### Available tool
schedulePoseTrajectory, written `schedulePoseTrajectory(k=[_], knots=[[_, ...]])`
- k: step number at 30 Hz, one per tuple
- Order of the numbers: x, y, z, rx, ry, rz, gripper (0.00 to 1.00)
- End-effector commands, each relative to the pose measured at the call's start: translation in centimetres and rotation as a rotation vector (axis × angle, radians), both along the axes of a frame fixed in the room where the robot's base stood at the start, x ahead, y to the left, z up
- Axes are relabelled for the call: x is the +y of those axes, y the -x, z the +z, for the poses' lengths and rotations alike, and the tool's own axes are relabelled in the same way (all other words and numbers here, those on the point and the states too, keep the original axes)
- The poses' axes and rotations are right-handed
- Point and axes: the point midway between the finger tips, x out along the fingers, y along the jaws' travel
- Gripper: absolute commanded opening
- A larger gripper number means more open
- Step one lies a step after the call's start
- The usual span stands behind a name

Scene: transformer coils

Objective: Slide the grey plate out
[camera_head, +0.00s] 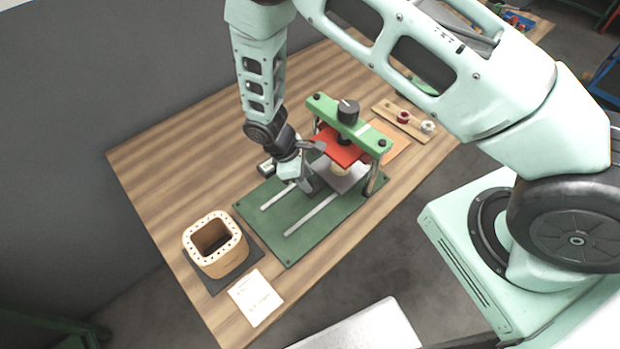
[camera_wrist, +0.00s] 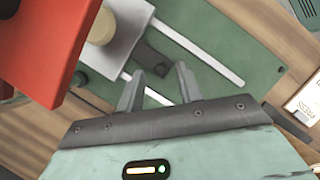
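The grey plate (camera_head: 350,178) lies on two pale rails of the green base (camera_head: 285,252), partly under the press with its green crossbar (camera_head: 325,107) and red plate (camera_head: 338,148). In the wrist view the grey plate (camera_wrist: 122,58) carries a tan round piece (camera_wrist: 101,27). A dark tab (camera_wrist: 150,62) with a hole sticks out from its edge. My gripper (camera_head: 309,184) is low over the rails, at the plate's near side. In the wrist view its two fingers (camera_wrist: 158,84) are apart with nothing between them, pointing towards the tab. Contact with the tab cannot be told.
A tan hollow block (camera_head: 215,262) stands on a dark mat at the table's near left, beside a white card (camera_head: 256,298). A board with spools (camera_head: 404,120) lies behind the press. The rails' near ends are clear.

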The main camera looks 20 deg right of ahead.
Motion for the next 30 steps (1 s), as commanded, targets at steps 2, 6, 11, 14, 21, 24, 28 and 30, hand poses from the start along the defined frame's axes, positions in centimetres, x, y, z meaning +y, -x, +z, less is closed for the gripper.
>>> schedulePoseTrajectory(k=[2,6,11,14,21,24,28,30], knots=[[-0.4,0.3,-0.9,0.003,0.002,0.000,0.36],[-0.8,0.5,-2.2,0.002,0.000,0.001,0.36],[-1.0,0.5,-2.8,0.000,0.000,0.000,0.36],[-1.1,0.5,-2.9,0.000,0.000,0.000,0.36],[-1.0,0.5,-2.9,0.000,0.000,0.000,0.11],[-1.1,0.5,-2.9,0.000,0.000,0.000,0.00],[-0.8,0.6,-2.9,0.000,0.000,0.001,0.00],[0.0,0.8,-3.0,-0.001,-0.002,0.003,0.00]])
